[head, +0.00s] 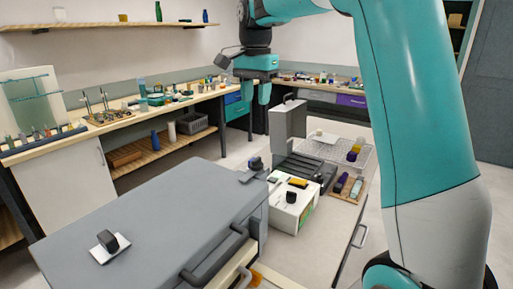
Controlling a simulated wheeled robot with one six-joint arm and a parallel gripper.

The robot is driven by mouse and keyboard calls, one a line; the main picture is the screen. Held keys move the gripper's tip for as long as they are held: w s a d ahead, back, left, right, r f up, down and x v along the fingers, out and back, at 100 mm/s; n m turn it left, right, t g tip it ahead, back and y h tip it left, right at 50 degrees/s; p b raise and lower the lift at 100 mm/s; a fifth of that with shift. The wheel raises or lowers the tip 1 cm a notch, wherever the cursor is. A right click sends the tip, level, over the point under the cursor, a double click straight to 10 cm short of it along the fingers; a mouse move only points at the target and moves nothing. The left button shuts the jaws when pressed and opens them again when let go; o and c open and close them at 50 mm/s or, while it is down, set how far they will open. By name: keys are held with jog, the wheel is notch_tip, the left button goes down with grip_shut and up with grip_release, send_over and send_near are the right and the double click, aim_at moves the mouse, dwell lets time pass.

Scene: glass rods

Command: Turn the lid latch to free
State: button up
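A large grey box (165,215) with a flat, closed lid fills the lower left of the head view. A dark knob on a small white plate (120,241) sits on the lid near its left front. A second dark knob (256,163) with a grey bracket (247,177) is at the lid's far right corner. I cannot tell for sure which of these is the lid latch. My gripper (255,99) hangs high above and beyond the box, fingers pointing down.
Right of the box stand a white device (283,216) with a black knob, an upright grey panel (288,119) on a dark tray, a wire rack (335,152) and a wooden tray (338,190) with small blocks. Handles stick out at the box's front. Cluttered benches line the walls.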

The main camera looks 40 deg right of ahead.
aim_at(256, 158)
jog(key=f+p, duration=0.1)
jog(key=f, duration=0.7)
jog(key=f+p, duration=0.1)
jog(key=f, duration=0.8)
jog(key=shift+w+d, duration=0.1)
jog(key=shift+d, duration=0.1)
grip_shut()
